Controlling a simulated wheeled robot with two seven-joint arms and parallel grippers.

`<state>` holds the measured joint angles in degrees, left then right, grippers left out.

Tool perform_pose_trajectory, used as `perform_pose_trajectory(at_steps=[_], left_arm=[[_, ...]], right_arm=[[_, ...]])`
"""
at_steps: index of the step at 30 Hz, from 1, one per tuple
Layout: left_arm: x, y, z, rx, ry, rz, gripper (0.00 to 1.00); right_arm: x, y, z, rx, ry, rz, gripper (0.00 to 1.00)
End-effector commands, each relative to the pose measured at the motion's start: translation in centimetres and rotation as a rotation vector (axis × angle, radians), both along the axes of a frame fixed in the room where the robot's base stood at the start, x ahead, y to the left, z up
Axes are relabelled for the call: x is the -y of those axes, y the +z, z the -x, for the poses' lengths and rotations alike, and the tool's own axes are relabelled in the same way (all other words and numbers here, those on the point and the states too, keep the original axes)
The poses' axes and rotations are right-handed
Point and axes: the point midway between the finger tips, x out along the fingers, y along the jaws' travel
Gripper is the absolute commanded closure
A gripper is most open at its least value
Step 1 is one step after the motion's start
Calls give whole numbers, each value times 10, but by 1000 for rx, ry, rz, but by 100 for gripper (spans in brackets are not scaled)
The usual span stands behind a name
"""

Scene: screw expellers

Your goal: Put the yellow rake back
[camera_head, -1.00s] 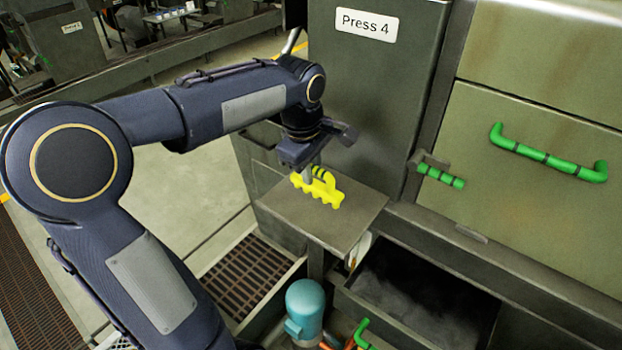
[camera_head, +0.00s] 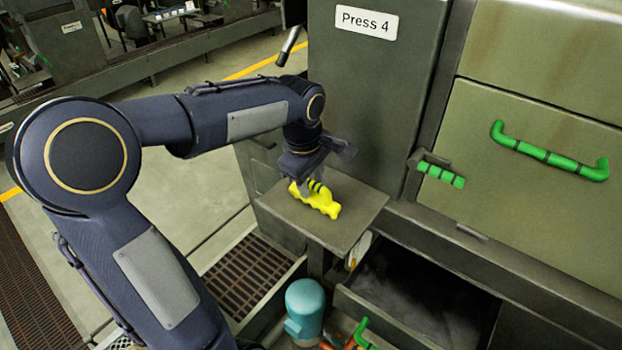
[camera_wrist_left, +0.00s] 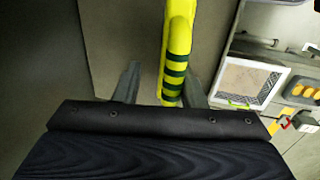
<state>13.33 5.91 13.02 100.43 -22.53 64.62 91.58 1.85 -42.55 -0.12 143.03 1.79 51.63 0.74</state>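The yellow rake (camera_head: 322,203), with dark bands on its handle, lies on the small grey shelf (camera_head: 352,214) under the Press 4 sign. My left gripper (camera_head: 308,187) is down at the rake's left part and hides some of it. In the left wrist view, the rake's banded handle (camera_wrist_left: 178,55) runs between the two fingers of the left gripper (camera_wrist_left: 162,75). The handle is close to the right finger, and a gap shows between it and the left finger. Whether the right finger touches it I cannot tell. My right gripper is not in view.
The Press 4 cabinet (camera_head: 375,95) rises behind the shelf. An open drawer (camera_head: 400,318) is below right. A teal cylinder (camera_head: 305,305) stands below the shelf beside a floor grate (camera_head: 248,272). Green handles (camera_head: 548,156) stick out at the right.

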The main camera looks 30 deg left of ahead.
Motion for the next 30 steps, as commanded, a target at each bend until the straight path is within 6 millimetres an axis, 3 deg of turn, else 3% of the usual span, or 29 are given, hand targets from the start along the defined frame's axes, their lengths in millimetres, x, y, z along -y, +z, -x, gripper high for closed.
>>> perform_pose_trajectory(at_steps=[7,15,21,30], left_arm=[[-1,18,2,2,1,-1,62],[-1,76,12,4,0,0,62],[-1,108,18,2,0,0,62],[0,121,25,4,-22,-2,62]], right_arm=[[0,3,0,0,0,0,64],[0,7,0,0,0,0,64],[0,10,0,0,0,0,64],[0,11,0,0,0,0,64]])
